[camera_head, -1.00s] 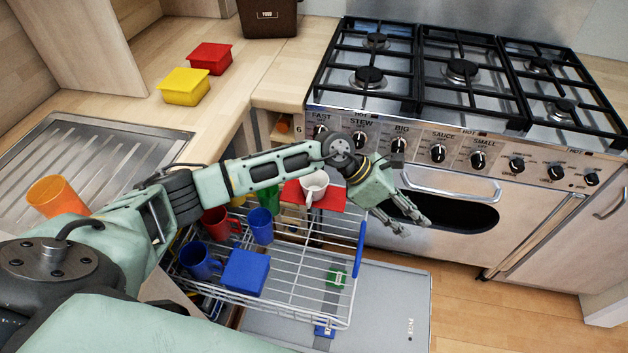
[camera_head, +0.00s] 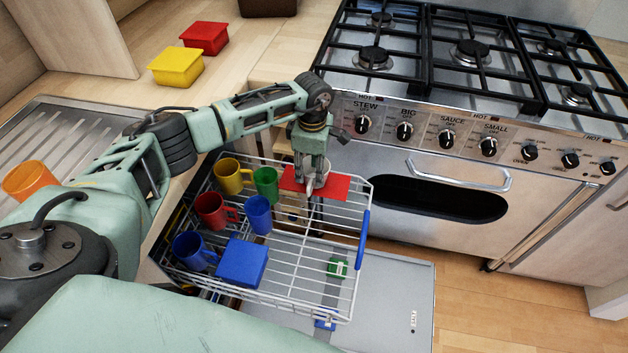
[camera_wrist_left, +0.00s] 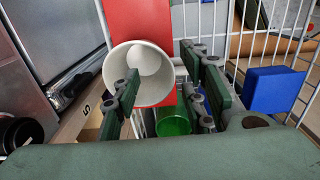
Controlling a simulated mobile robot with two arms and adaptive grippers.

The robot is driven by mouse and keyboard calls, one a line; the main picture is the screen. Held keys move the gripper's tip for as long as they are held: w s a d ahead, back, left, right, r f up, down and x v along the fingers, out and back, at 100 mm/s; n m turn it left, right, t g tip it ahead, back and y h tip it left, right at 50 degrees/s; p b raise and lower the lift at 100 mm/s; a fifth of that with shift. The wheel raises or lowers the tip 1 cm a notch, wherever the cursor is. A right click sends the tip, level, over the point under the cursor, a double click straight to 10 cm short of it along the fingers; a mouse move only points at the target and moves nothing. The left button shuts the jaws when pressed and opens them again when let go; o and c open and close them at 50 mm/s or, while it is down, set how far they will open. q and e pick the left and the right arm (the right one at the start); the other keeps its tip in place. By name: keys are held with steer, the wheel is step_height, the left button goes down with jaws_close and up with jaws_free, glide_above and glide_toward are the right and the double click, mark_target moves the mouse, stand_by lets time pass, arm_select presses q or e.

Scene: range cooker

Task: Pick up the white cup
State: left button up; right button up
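The white cup (camera_head: 325,176) stands on a red flat surface (camera_head: 335,187) at the far right of the dishwasher rack (camera_head: 300,262). My left gripper (camera_head: 309,183) points down at the cup and hides much of it in the head view. In the left wrist view, the round opening of the white cup (camera_wrist_left: 150,62) faces the camera. The left gripper (camera_wrist_left: 162,78) is open there. One finger overlaps the cup's left edge, and the other is to its right with a gap. I cannot tell whether a finger touches the cup. My right gripper is in neither view.
A green cup (camera_head: 266,183) stands close to the left of the gripper. Yellow (camera_head: 231,176), red (camera_head: 213,210) and blue (camera_head: 258,214) cups and a blue box (camera_head: 242,262) share the rack. The range cooker (camera_head: 440,150) is just behind to the right.

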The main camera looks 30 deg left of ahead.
arm_select(q)
steer(key=shift+w+f, duration=0.1)
steer(key=shift+f, duration=0.55)
steer(key=shift+c, duration=0.4)
jaws_close()
steer(key=shift+r, duration=0.1)
